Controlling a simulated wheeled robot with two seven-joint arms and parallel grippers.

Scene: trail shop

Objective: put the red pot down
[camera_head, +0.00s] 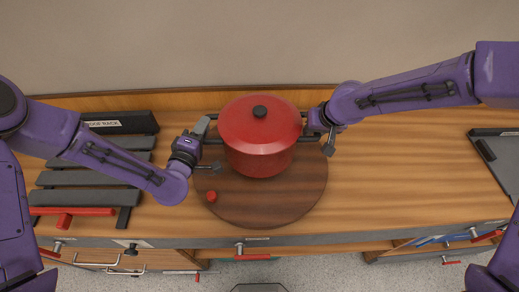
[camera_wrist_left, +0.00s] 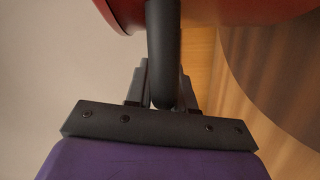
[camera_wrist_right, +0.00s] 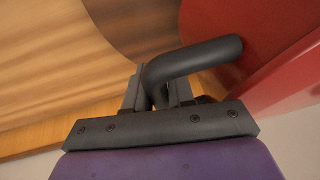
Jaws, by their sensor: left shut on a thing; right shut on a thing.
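The red pot (camera_head: 258,140) has a red lid with a black knob and a dark handle on each side. It is upright over the back part of a round dark wooden board (camera_head: 265,205); I cannot tell whether its base touches the board. My left gripper (camera_head: 211,145) is shut on the pot's left handle, a dark bar in the left wrist view (camera_wrist_left: 163,55). My right gripper (camera_head: 322,128) is shut on the right handle, which shows in the right wrist view (camera_wrist_right: 195,60). The pot's underside is hidden.
A small red cylinder (camera_head: 211,196) is on the board's front left. A dark slatted rack (camera_head: 95,178) with a red bar stands at the left. A grey tray (camera_head: 497,155) is at the far right. The wooden counter (camera_head: 400,180) is clear between board and tray.

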